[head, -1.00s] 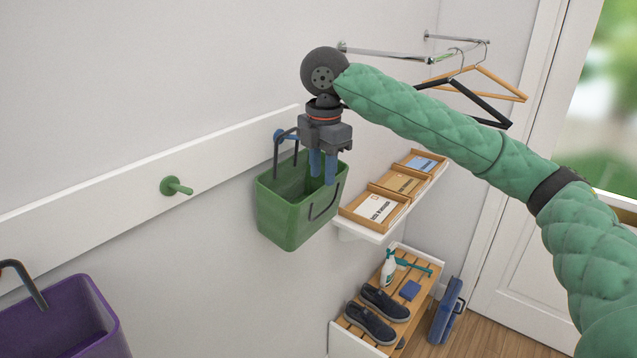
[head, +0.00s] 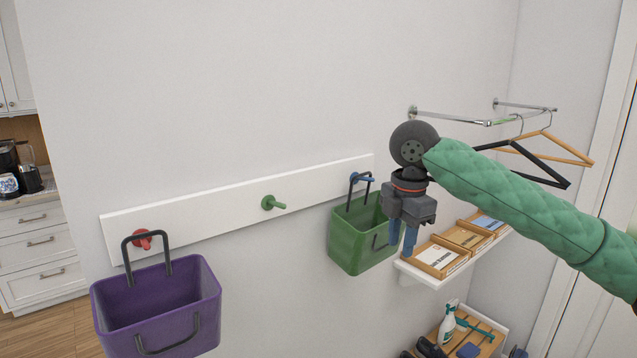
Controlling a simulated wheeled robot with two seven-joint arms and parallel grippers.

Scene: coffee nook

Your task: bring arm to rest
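My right gripper (head: 402,246) points down in front of the wall, at the right edge of the green basket. Its two blue fingers stand apart with nothing between them. One finger overlaps the basket's right edge in the picture; I cannot tell whether it touches. The green basket (head: 352,251) hangs by its dark handle from the blue peg (head: 364,178). My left gripper is not in view.
A purple basket (head: 160,303) hangs from the red peg (head: 142,240) at left. The green peg (head: 275,203) is bare. A wall shelf (head: 408,268) with several wooden trays lies right of my gripper. A rail with hangers (head: 520,150) is behind my arm.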

